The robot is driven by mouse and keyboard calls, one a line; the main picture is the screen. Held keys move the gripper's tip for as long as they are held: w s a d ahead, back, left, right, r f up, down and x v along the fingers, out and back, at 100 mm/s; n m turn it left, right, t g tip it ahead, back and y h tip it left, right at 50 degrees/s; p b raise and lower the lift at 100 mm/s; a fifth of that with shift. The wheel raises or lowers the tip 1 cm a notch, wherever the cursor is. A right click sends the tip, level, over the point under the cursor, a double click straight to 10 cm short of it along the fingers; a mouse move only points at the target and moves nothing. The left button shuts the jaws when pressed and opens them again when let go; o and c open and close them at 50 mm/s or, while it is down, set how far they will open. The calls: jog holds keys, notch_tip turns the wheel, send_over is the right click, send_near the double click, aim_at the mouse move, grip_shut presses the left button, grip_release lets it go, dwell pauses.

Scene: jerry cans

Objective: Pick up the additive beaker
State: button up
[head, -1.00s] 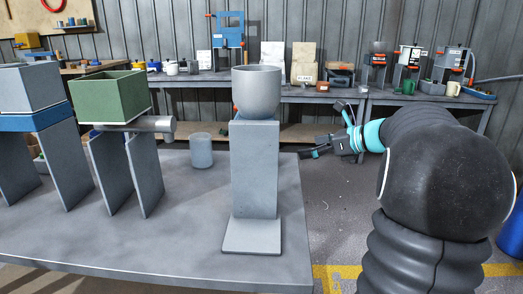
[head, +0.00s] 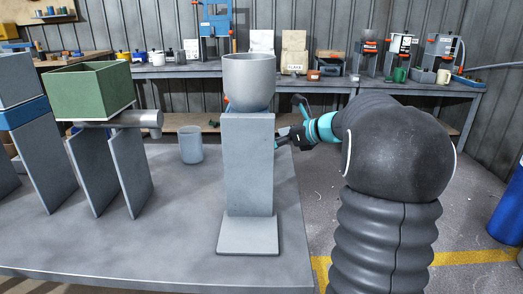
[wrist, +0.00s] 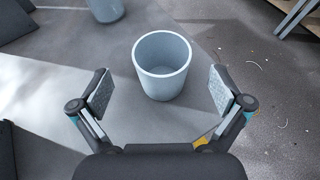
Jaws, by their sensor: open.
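A plain grey-blue open beaker (wrist: 163,68), empty and upright, stands on the grey table in the wrist view, just ahead of my gripper (wrist: 160,90). I take it as the additive beaker; no label shows. My gripper is open, with one pad on each side of the beaker and gaps between. In the head view my gripper's fingers are partly hidden behind a grey pedestal, and I cannot make out this beaker there. A second grey cup (head: 191,145) stands left of the pedestal; a similar cup (wrist: 105,8) shows at the wrist view's top edge.
The tall grey pedestal (head: 248,170) carries a rounded grey cup (head: 249,82) close to my arm. A green bin (head: 90,90) on plate legs stands at left. The table edge runs right of the beaker. A back bench (head: 180,72) holds tools.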

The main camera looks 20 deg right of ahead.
jog(key=x, duration=0.5)
jog(key=shift+f, duration=0.25)
jog(key=c, duration=1.2)
